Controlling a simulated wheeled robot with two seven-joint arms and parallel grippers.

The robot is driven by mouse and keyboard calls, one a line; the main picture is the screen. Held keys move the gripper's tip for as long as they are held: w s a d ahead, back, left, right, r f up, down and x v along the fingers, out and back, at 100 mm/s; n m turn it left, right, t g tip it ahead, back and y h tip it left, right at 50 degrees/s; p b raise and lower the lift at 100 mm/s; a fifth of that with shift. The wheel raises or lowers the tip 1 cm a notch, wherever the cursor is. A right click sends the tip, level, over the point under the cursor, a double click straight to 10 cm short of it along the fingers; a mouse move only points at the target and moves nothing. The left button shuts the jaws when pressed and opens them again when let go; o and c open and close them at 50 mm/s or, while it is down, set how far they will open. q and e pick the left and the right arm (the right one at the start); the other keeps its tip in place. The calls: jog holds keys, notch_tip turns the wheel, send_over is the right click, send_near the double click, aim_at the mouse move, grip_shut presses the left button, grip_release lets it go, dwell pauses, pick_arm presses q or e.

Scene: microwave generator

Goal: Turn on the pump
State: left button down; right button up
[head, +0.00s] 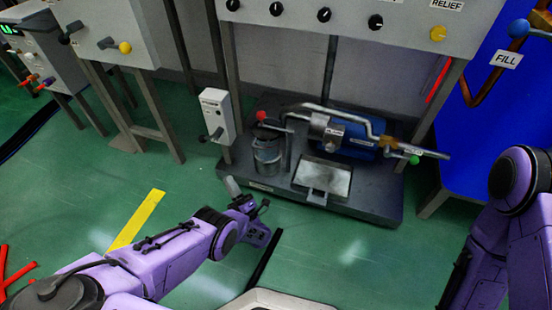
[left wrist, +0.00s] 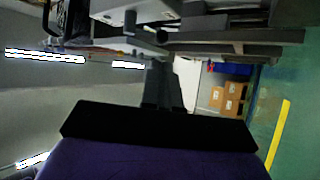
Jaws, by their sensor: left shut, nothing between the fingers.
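The pump (head: 345,132) has a blue motor body and grey pipes, and sits on a dark low base under a control panel. A grey switch box (head: 217,115) with a small lever (head: 214,134) stands on the left post of this unit. My left gripper (head: 232,186) is below the switch box in the picture, apart from it. In the left wrist view its dark fingers (left wrist: 163,88) are together with nothing between them. My right arm shows at the right edge, but its gripper is out of view.
A red-knobbed valve (head: 261,116) and a green-handled valve (head: 414,159) sit by the pump. A metal canister (head: 267,155) stands on the base. A blue cabinet (head: 490,120) labelled FILL is at right. Green floor left of the base is open, with a yellow strip (head: 136,220).

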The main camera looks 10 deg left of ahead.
aim_at(209, 138)
pick_arm(q)
jog(key=shift+s+f+n+g+y, duration=0.2)
jog(key=shift+n+g+y, duration=0.25)
jog(key=shift+n, duration=0.35)
pick_arm(e)
jog(key=shift+s+f, duration=0.15)
jog(key=shift+f, duration=0.2)
pick_arm(q)
jog(key=shift+w, duration=0.1)
jog(key=x, duration=1.4)
jog(key=shift+r, duration=0.1)
pick_arm(e)
jog(key=shift+s, duration=0.1)
